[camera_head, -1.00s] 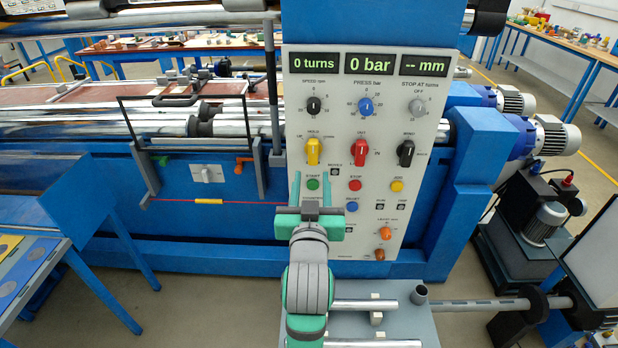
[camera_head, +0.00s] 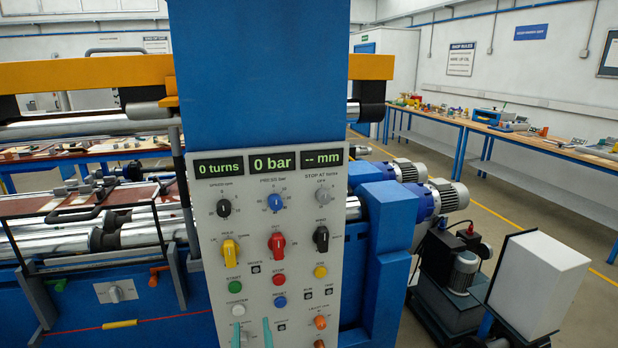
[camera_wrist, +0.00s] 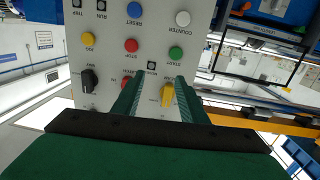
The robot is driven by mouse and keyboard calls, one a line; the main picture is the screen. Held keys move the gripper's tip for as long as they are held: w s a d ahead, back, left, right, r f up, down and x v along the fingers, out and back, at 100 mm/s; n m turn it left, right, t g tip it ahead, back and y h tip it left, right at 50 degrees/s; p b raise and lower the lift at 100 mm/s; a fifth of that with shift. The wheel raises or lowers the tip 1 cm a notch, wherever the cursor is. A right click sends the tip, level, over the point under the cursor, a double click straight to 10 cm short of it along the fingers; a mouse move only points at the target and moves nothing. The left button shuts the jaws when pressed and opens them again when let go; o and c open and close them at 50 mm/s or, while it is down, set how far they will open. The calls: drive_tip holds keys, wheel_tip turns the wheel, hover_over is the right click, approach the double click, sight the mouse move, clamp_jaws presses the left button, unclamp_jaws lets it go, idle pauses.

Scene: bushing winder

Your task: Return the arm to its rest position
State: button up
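My gripper (camera_head: 252,328) shows only by its two teal fingertips at the bottom edge of the head view, in front of the lower part of the grey control panel (camera_head: 252,220). In the wrist view the fingers (camera_wrist: 160,82) stand apart with nothing between them, so it is open and empty. The panel shows upside down there, with the yellow hold knob (camera_wrist: 168,95) close to the right finger in the picture. Whether a finger touches the panel cannot be told. The rest of my arm is out of the head view.
The panel displays read 0 turns (camera_head: 219,167), 0 bar (camera_head: 272,162) and -- mm (camera_head: 322,158). The blue winder column (camera_head: 243,75) rises above. Steel rollers (camera_head: 130,235) lie left. Motors (camera_head: 445,195) and a white box (camera_head: 540,280) stand right. Workbenches (camera_head: 500,133) line the back right.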

drive_tip(key=s+d+f+m+g+h, duration=0.1)
drive_tip(key=s+d+f, duration=0.3)
drive_tip(key=s+f, duration=0.4)
drive_tip(key=s+d+f+h, duration=0.1)
drive_tip(key=s+d+f, duration=0.4)
drive_tip(key=s+f, duration=0.3)
drive_tip(key=s+d+f+m+h, duration=0.1)
drive_tip(key=s+d+f, duration=0.1)
drive_tip(key=s, duration=0.9)
drive_tip(key=s+d+f+h, duration=0.1)
drive_tip(key=s+d+f, duration=0.1)
drive_tip(key=s, duration=0.9)
drive_tip(key=shift+s+m+g, duration=0.15)
drive_tip(key=shift+m+g, duration=0.25)
drive_tip(key=shift+f, duration=0.1)
